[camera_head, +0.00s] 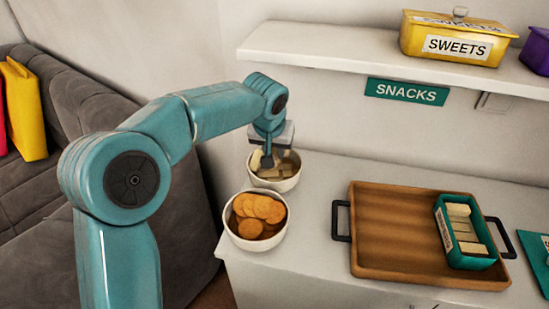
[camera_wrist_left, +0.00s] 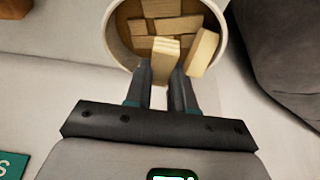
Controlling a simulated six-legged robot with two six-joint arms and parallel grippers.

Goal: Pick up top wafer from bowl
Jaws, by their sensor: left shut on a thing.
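The white bowl of wafers (camera_head: 291,183) stands at the back left of the counter, and its rim also shows in the left wrist view (camera_wrist_left: 112,42). Several pale rectangular wafers (camera_wrist_left: 172,25) lie in it. My left gripper (camera_head: 267,161) reaches down into the bowl. In the left wrist view my left gripper (camera_wrist_left: 163,78) is shut on a wafer (camera_wrist_left: 165,50), which stands on end between the fingers. Another wafer (camera_wrist_left: 202,52) leans against the bowl's wall just right of the fingers. My right gripper is not in view.
A bowl of round biscuits (camera_head: 243,243) stands close in front. A wooden tray (camera_head: 390,245) with dark handles holds a green box of wafers (camera_head: 467,260) to the right. A shelf (camera_head: 330,57) with a yellow sweets tin (camera_head: 425,45) overhangs the counter. A grey sofa is left.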

